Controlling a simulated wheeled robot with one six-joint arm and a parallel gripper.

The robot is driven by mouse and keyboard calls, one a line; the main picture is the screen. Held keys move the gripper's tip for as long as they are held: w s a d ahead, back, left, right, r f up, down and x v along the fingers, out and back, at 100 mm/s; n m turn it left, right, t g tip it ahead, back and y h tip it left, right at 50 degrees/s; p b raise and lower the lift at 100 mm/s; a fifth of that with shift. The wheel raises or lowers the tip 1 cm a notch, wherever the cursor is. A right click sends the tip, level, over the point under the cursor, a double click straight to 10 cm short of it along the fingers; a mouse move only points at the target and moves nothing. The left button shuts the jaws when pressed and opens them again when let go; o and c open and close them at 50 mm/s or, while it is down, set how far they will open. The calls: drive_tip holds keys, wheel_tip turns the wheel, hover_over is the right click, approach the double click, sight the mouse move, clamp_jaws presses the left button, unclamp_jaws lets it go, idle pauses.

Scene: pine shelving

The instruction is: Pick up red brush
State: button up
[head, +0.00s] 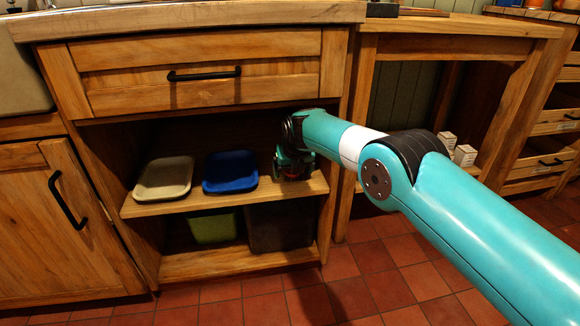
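My gripper (293,166) is at the right end of the upper shelf in the open cabinet, pointing down close to the shelf board. The wrist and gripper body hide most of that spot. A dark shape with a hint of red shows at the gripper's lower end, but I cannot tell whether it is the red brush. No red brush is clearly visible elsewhere. The fingers are too small and dark to show whether they are open or shut.
A beige tray (164,178) and a blue tray (231,171) lie on the upper shelf (200,202), left of my gripper. Below are a green bin (213,227) and a dark bin (281,227). A closed drawer (205,77) is above. Small white boxes (464,155) stand at right.

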drive_tip(key=shift+w+f, duration=0.1)
drive_tip(key=shift+f, duration=0.05)
drive_tip(key=c, duration=1.1)
drive_tip(key=shift+o, duration=0.2)
drive_tip(key=shift+r+p, duration=0.55)
drive_tip(key=shift+p, duration=0.35)
drive_tip(key=shift+s+f, duration=0.1)
drive_tip(key=shift+s, duration=0.1)
drive_tip(key=shift+s+d+p, duration=0.3)
drive_tip(key=shift+s+p, duration=0.35)
drive_tip(key=shift+s, duration=0.25)
drive_tip(key=s+d+p, duration=0.2)
drive_tip(key=s, duration=0.5)
drive_tip(key=s+d+p, duration=0.2)
drive_tip(key=s+p, duration=0.1)
drive_tip(key=s, duration=0.5)
drive_tip(key=shift+d+f, duration=0.15)
drive_tip(key=shift+d, duration=0.1)
